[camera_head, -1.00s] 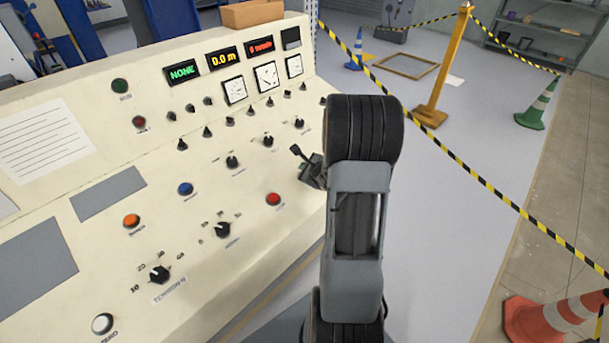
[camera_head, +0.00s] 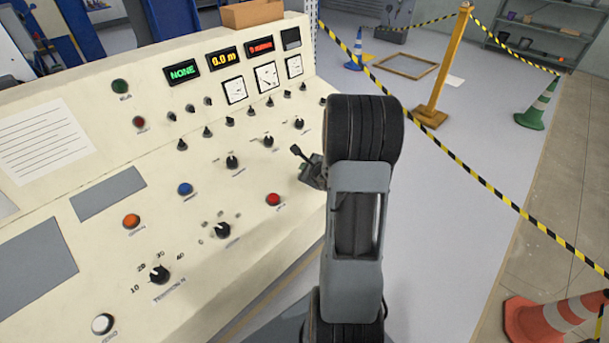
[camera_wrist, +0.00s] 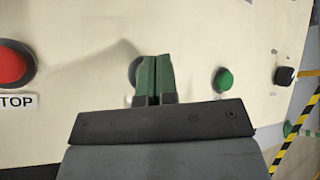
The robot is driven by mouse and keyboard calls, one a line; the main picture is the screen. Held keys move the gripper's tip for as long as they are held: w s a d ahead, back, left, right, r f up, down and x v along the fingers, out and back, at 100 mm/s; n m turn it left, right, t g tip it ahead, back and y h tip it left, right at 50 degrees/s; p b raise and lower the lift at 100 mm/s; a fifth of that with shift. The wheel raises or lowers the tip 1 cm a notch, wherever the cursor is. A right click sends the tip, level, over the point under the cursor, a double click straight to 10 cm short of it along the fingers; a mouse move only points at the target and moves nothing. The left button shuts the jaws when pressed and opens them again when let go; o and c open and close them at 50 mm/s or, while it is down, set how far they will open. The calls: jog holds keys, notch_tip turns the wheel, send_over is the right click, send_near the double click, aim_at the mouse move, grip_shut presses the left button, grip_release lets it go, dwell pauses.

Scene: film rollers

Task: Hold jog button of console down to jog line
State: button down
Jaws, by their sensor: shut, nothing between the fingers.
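The cream console (camera_head: 60,235) fills the left of the head view. In the wrist view, my gripper (camera_wrist: 154,62) is shut and empty, its two green fingers together in front of the console face. A dark round part (camera_wrist: 133,72) shows partly from behind the fingers; it could be the jog button, but no label is readable there. Contact between fingertips and this part cannot be told. A red button (camera_wrist: 14,65) labelled STOP is to the left, and a green button (camera_wrist: 222,80) is to the right. In the head view my arm hides my gripper and this part of the console.
The console displays (camera_head: 223,58) read NONE, 0.0 m and a small red text. A black lever (camera_head: 304,158) stands beside my arm. Yellow-black barrier tape (camera_head: 470,172) runs along the right, with an orange cone (camera_head: 548,322) at the lower right. Grey floor lies between.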

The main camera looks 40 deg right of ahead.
jog(key=shift+w+f+b, duration=0.2)
jog(key=shift+f+b, duration=0.7)
jog(key=shift+b, duration=0.65)
dwell(1.0)
jog(key=shift+r, duration=0.1)
dwell(1.5)
jog(key=shift+s+r+p, duration=0.2)
jog(key=shift+r+p, duration=0.25)
jog(key=shift+r, duration=0.3)
jog(key=r+p, duration=0.1)
jog(key=r, duration=0.1)
jog(key=s+r+p, duration=0.1)
jog(key=r+p, duration=0.1)
jog(key=r, duration=0.1)
jog(key=shift+d, duration=0.1)
dwell(0.7)
